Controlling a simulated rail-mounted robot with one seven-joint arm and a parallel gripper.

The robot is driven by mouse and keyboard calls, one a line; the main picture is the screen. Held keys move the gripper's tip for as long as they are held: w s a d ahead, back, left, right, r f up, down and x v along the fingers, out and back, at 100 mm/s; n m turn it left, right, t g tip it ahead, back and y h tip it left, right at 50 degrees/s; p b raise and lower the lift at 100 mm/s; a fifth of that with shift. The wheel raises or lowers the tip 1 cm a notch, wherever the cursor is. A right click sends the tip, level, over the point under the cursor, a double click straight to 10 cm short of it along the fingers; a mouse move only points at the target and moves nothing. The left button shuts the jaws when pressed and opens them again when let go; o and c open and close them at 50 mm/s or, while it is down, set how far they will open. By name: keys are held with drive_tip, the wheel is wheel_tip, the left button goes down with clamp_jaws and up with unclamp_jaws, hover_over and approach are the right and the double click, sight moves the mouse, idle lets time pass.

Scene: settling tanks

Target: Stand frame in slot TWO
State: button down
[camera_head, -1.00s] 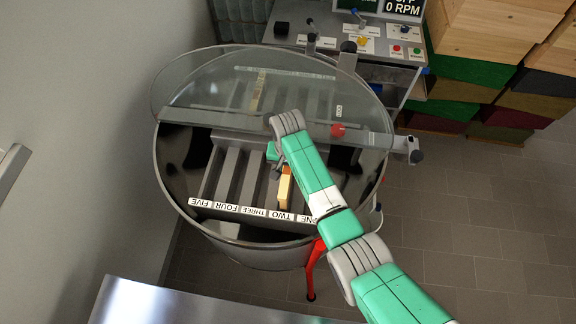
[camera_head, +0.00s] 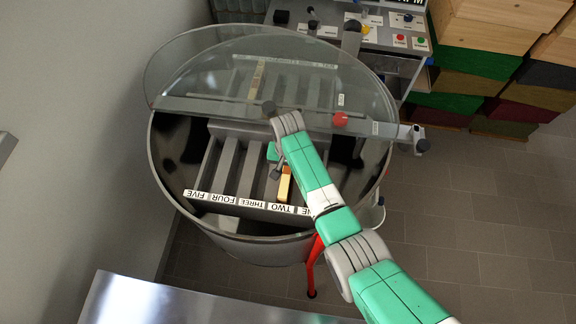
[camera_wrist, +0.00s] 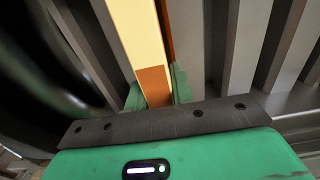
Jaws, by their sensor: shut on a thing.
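The frame (camera_head: 284,187), a pale yellow bar with an orange-brown end, is in the tank's rack, just above the label TWO (camera_head: 281,208) in the head view. My gripper (camera_wrist: 158,88) is shut on it; the green fingers sit either side of the brown end in the wrist view, where the frame (camera_wrist: 140,35) runs up out of the picture. Grey slot dividers (camera_wrist: 245,40) lie beside and beyond it. Whether the frame's lower part is down in slot TWO cannot be told. My arm hides part of label ONE and the slot there.
The round tank (camera_head: 160,175) has a clear lid (camera_head: 200,75) over its far half, with a bar and red knob (camera_head: 340,119) close to my wrist. Another pale frame (camera_head: 257,78) shows under the lid. A control bench (camera_head: 385,38) stands behind.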

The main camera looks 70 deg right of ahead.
drive_tip(key=shift+f+b, duration=0.7)
drive_tip(key=shift+f, duration=0.4)
drive_tip(key=shift+f, duration=0.2)
drive_tip(key=c, duration=1.1)
unclamp_jaws()
drive_tip(key=shift+d, duration=0.1)
wheel_tip(320, 180, up, 8)
drive_tip(key=shift+f+p, duration=0.1)
drive_tip(key=shift+p, duration=0.55)
